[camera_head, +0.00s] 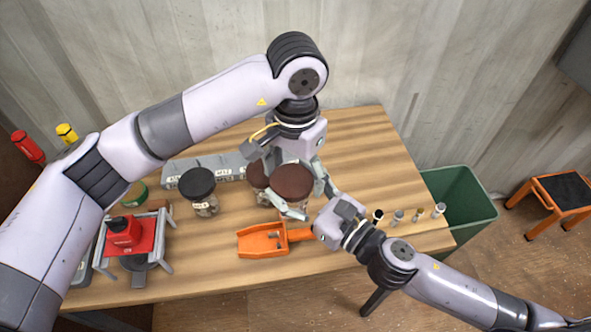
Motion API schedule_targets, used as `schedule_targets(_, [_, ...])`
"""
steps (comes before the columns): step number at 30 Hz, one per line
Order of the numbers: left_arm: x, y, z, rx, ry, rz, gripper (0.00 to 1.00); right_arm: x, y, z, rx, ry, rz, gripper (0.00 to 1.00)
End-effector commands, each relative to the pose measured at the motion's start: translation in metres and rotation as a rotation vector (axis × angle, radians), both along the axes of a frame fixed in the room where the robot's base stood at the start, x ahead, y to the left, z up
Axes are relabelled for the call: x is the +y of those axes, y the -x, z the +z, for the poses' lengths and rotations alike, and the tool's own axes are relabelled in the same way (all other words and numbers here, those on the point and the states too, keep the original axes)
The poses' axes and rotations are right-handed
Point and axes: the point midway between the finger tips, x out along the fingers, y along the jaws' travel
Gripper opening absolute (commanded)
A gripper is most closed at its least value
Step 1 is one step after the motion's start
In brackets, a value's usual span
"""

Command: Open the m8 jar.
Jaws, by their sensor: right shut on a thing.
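A jar with a brown lid (292,184) stands on the wooden table near its middle. My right gripper (308,202) comes in from the lower right and is shut on this jar, its fingers on either side below the lid. My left gripper (287,160) is above and behind the same jar, pointing down, with its fingers spread apart. A second brown-lidded jar (257,174) stands just left, partly hidden. A black-lidded jar (203,196) stands further left with a small label. I cannot read which jar is marked m8.
An orange scoop (262,241) lies in front of the jars. Grey labelled bins (190,170) stand behind. A red item on a grey stand (127,237) is at the left. Several small bolts (398,217) stand at the right. A green bin (462,196) is beside the table.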

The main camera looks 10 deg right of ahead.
Motion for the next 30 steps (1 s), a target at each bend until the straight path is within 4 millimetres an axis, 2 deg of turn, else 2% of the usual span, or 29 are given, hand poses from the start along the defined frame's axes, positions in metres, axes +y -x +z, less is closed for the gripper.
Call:
schedule_targets(2, [0.0000, 0.0000, 0.0002, 0.000, 0.000, 0.000, 0.65, 0.0002, -0.0001, 0.0014, -0.003, -0.001, 0.000, 0.00])
schedule_targets(17, [-0.0024, 0.0027, 0.0000, 0.005, 0.006, -0.006, 0.32, 0.0004, -0.0005, 0.0028, -0.005, -0.003, 0.001, 0.00])
schedule_targets(20, [-0.0028, 0.0029, 0.0000, 0.006, 0.007, 0.022, 0.32, 0.0005, -0.0006, 0.0031, -0.006, -0.004, 0.001, 0.00])
schedule_targets(27, [-0.0024, 0.0020, -0.0002, 0.007, 0.009, 0.252, 0.33, -0.0006, -0.0021, 0.0037, -0.008, -0.003, -0.004, 0.00])
schedule_targets(30, [-0.0026, 0.0023, -0.0006, 0.008, 0.008, 0.287, 0.33, -0.0013, -0.0029, 0.0036, -0.009, -0.002, -0.007, 0.00])
